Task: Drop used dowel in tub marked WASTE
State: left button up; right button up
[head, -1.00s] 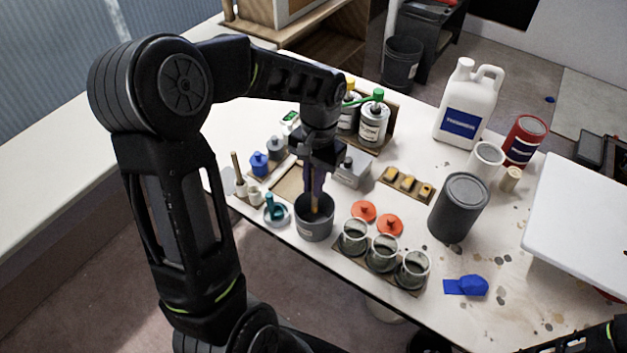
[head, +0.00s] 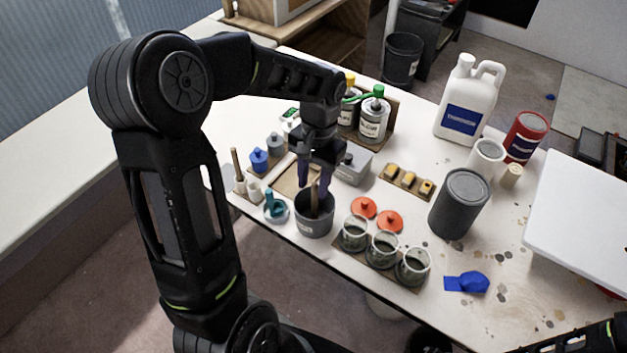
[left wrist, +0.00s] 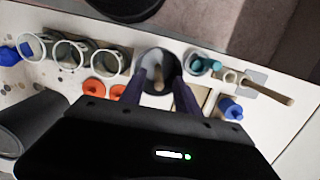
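A grey tub (head: 314,224) with a small pale label, too small to read surely, stands at the table's near edge. A wooden dowel (head: 315,203) stands inside it, its top showing above the rim. In the left wrist view the dowel (left wrist: 157,76) shows inside the tub (left wrist: 150,58). My left gripper (head: 314,190) is just above the tub, its dark fingers spread on either side of the dowel. The left wrist view shows the open fingers (left wrist: 157,92) with gaps to the dowel. My right gripper is out of view.
Three open jars (head: 383,250) stand right of the tub, with orange lids (head: 389,222) behind. A teal-topped piece (head: 274,208) and a second stick (head: 237,166) are left. A dark grey can (head: 459,205) and white jug (head: 467,103) stand farther right.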

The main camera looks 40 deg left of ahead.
pick_arm(q)
jog(key=shift+w+r+b, duration=0.2)
jog(key=shift+w+r, duration=0.05)
jog(key=shift+r, duration=1.7)
jog(key=shift+w+r+b, duration=0.2)
jog(key=shift+r, duration=1.75)
jog(key=shift+f, duration=0.1)
